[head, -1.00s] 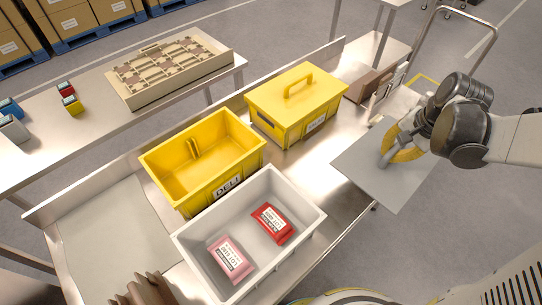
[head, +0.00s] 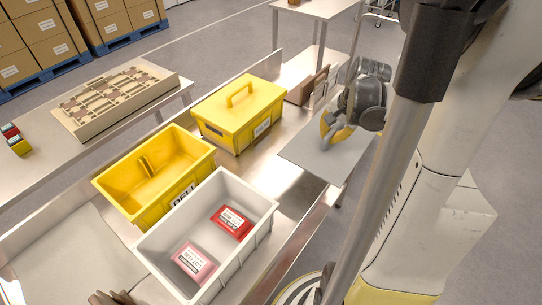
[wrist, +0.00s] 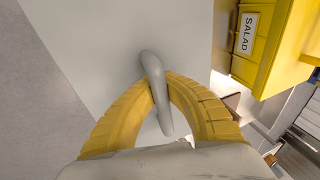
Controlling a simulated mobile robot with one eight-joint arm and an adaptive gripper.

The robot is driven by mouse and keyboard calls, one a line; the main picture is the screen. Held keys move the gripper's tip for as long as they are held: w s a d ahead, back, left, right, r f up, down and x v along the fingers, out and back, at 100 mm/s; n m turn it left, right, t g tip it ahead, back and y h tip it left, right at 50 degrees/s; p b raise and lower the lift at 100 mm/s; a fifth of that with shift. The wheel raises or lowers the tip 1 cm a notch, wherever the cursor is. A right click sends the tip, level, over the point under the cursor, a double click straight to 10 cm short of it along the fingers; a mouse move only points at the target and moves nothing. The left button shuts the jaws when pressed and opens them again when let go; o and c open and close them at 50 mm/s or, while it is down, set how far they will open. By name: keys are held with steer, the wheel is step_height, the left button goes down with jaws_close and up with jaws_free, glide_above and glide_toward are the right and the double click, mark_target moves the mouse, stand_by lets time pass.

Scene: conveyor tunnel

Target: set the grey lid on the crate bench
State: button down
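The grey lid (head: 318,148) is a flat panel with a bar handle, held level in the head view beside the right side of the metal bench (head: 262,190). My gripper (head: 328,132) is shut on the lid's handle; in the wrist view the yellow fingers (wrist: 156,84) close around the grey handle (wrist: 152,70). The lid also fills much of the wrist view (wrist: 100,40). The open grey crate (head: 262,208) stands on the bench with a red packet (head: 231,222) and a pink packet (head: 195,262) inside.
An open yellow crate (head: 205,160) marked DELI stands behind the grey crate. A yellow crate with its lid on (head: 262,98) stands farther back, close to the held lid; the wrist view shows its SALAD label (wrist: 248,33). A side table (head: 60,165) holds a beige tray (head: 112,92).

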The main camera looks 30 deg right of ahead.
mark_target(293, 142)
steer(key=w+a+f+b, duration=0.1)
steer(key=w+a+f, duration=0.1)
steer(key=w, duration=0.1)
steer(key=w+a+f+b, duration=0.1)
steer(key=w+a+f, duration=0.1)
steer(key=w, duration=0.1)
steer(key=w+a+f+b, duration=0.1)
steer(key=w+f, duration=0.1)
steer(key=w, duration=0.1)
steer(key=shift+a+f+b, duration=0.35)
steer(key=shift+a, duration=0.05)
steer(key=shift+f+b, duration=1)
steer(key=shift+f, duration=0.9)
steer(key=shift+f, duration=0.2)
steer(key=c, duration=1.6)
jaws_free()
steer(key=shift+r, duration=0.1)
